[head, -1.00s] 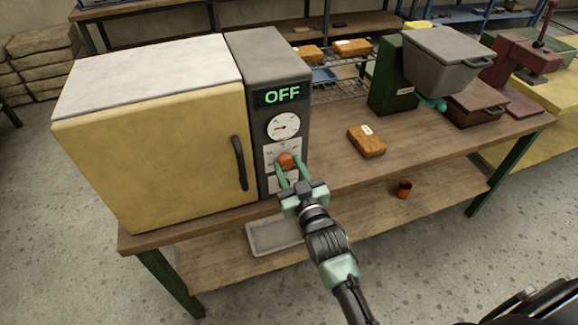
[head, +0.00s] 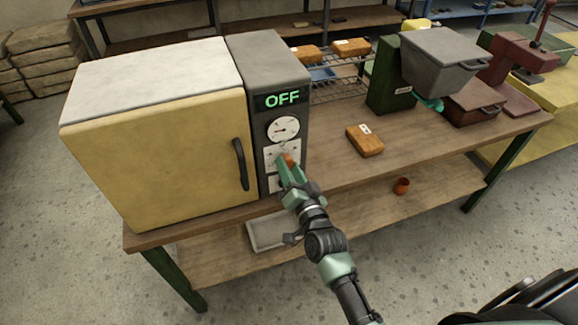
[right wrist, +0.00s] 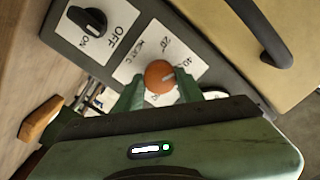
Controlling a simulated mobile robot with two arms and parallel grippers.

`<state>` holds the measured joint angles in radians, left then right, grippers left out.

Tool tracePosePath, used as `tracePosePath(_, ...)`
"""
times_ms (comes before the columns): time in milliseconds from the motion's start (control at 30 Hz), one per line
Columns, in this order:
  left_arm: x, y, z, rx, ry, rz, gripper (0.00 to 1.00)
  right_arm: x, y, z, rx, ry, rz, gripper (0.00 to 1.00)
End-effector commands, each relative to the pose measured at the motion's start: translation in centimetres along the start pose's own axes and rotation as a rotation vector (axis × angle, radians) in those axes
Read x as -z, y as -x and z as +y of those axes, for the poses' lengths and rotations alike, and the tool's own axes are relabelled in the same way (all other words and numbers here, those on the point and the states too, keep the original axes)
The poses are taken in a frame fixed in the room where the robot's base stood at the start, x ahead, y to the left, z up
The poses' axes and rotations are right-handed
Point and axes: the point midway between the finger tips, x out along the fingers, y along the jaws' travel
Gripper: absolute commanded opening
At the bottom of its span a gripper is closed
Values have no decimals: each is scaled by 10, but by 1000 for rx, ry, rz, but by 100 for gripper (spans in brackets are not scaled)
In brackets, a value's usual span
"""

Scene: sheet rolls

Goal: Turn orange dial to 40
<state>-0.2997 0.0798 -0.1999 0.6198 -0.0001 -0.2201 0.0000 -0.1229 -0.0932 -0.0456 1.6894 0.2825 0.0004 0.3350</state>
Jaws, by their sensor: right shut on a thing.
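The orange dial (head: 289,159) is on the front of the grey control panel beside the yellow oven (head: 165,140). My right gripper (head: 285,168) is shut on it and hides part of the dial and its scale. In the right wrist view the dial (right wrist: 159,76) sits between the two green fingers (right wrist: 160,90). Its white plate shows "20", "40" and "HEAT °C". The display (head: 283,99) reads OFF. My left gripper is not in view.
A round gauge (head: 283,129) sits above the dial. A black OFF/ON knob (right wrist: 88,20) is nearby on the panel. The oven's black handle (head: 240,164) is left of my gripper. An orange-brown block (head: 365,141) lies on the bench to the right.

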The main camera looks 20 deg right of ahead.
Motion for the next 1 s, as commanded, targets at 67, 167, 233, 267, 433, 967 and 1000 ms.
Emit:
tracePosePath(67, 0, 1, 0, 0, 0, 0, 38, 0, 0, 0, 0, -40, -1, 0)
tracePosePath(167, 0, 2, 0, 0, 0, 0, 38, 0, 0, 0, 0, -78, -1, 0)
tracePosePath(233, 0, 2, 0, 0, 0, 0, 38, 0, 0, 0, 0, -101, 0, 0)
tracePosePath(267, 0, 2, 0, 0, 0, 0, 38, 0, 0, 0, 0, -107, 0, 0)
tracePosePath(433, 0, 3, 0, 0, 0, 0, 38, 0, 0, 0, 0, -131, 0, 0)
tracePosePath(967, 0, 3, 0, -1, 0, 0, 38, 0, 0, 0, 0, -135, -1, 59)
tracePosePath(1000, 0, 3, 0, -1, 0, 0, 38, 0, 0, 0, 0, -135, -1, 59)
